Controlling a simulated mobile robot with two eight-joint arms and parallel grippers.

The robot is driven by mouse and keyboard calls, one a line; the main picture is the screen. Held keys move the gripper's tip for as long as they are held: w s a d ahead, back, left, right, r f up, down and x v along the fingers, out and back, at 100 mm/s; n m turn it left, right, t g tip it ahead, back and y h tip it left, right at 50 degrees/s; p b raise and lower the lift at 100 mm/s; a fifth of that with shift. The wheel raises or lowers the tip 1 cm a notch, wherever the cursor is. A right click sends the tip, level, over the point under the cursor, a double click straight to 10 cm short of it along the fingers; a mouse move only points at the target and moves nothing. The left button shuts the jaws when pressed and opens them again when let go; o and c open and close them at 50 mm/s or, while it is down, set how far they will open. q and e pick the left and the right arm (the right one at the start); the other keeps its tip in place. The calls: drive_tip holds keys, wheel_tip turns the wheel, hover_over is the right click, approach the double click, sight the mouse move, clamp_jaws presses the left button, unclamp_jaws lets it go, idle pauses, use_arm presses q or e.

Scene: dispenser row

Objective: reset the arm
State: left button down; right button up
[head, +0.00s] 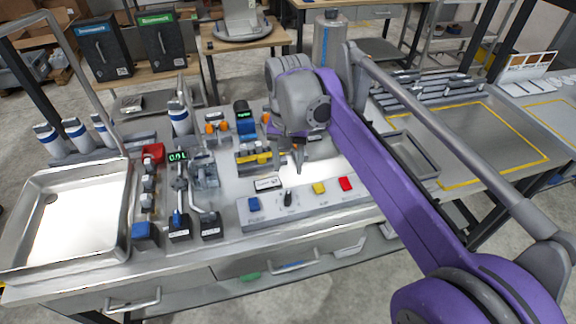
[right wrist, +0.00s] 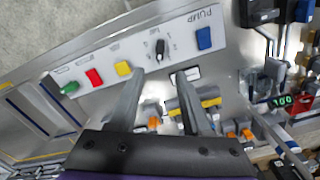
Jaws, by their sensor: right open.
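My right arm is the purple and grey one reaching in from the lower right in the head view. Its gripper (head: 300,168) is over the bench, behind the grey button panel (head: 300,212). In the right wrist view the two fingers of my right gripper (right wrist: 160,75) are spread, with nothing between them. The panel carries a blue button (head: 254,204), a black knob (head: 287,199), a yellow button (head: 319,188) and a red button (head: 345,184). A green button (right wrist: 70,88) also shows in the right wrist view. My left gripper is out of view.
A metal sink (head: 62,232) is at the left. Taps and valves (head: 180,205) stand beside a green-lit display (head: 177,155). A yellow-topped block (head: 254,160) and orange-knobbed parts (head: 214,128) sit behind the panel. A grey tray (head: 410,152) is at the right.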

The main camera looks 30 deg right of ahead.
idle(0.3)
drive_tip(key=s+a+f+n+t, duration=0.2)
drive_tip(key=s+a+f+n, duration=0.1)
drive_tip(key=s+f, duration=0.4)
drive_tip(key=s+a+f+n+t, duration=0.3)
drive_tip(key=s+a+f+n, duration=0.1)
drive_tip(key=s+f, duration=0.4)
drive_tip(key=shift+s+f+n, duration=0.3)
drive_tip(key=shift+f, duration=0.15)
idle(2.5)
